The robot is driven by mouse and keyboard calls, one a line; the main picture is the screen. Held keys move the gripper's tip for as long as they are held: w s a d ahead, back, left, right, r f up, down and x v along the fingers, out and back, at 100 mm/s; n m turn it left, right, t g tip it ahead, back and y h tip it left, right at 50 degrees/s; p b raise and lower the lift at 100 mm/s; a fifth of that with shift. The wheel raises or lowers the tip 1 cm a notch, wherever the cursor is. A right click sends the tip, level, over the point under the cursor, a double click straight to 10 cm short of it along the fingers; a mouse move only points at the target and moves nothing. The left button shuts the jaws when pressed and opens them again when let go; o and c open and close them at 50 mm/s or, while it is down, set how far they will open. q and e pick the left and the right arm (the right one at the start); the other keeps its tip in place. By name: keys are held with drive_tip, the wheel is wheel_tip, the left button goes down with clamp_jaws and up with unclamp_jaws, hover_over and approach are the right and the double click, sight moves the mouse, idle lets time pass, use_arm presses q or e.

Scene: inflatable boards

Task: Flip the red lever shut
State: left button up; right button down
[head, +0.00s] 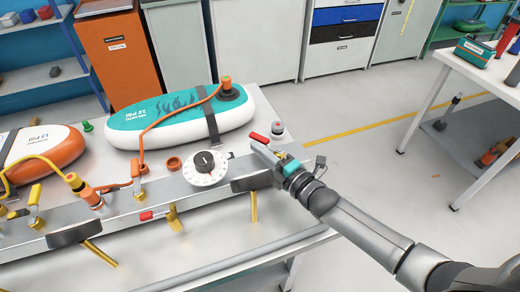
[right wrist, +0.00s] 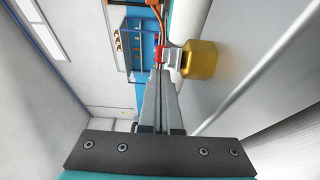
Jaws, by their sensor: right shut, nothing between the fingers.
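A red lever handle (head: 260,137) shows in the head view just past the tips of my right gripper (head: 262,150), near the right end of the bench. In the right wrist view a red-tipped lever (right wrist: 160,53) on a gold valve body (right wrist: 198,60) sits right at the fingertips (right wrist: 160,72). I cannot tell whether they touch. My right gripper is shut and empty. The valve's body is hidden behind the gripper in the head view. Another red-handled lever (head: 150,214) lies level on a brass valve along the bench front. My left gripper is not in view.
A teal-and-white inflatable board (head: 180,118) with an orange hose lies on the bench. A white dial (head: 205,168) and a red button (head: 278,126) stand near the gripper. An orange board (head: 45,148) lies at left.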

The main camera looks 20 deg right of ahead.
drive_tip(key=shift+w+d, duration=0.1)
drive_tip(key=shift+r, duration=0.1)
idle(0.3)
drive_tip(key=shift+w+r+m+h+p, duration=0.1)
drive_tip(key=shift+w+m+h+p, duration=0.1)
drive_tip(key=shift+m+h+p, duration=0.35)
drive_tip(key=shift+w+m+t+h+p, duration=0.2)
drive_tip(key=shift+m+t+h+p, duration=0.15)
drive_tip(key=shift+h, duration=0.4)
drive_tip(key=shift+w+d+m+t+h, duration=0.25)
drive_tip(key=shift+m+h, duration=0.25)
drive_tip(key=shift+h, duration=0.3)
drive_tip(key=shift+w+d+f+p, duration=0.2)
drive_tip(key=shift+d+p, duration=0.05)
drive_tip(key=shift+p, duration=0.05)
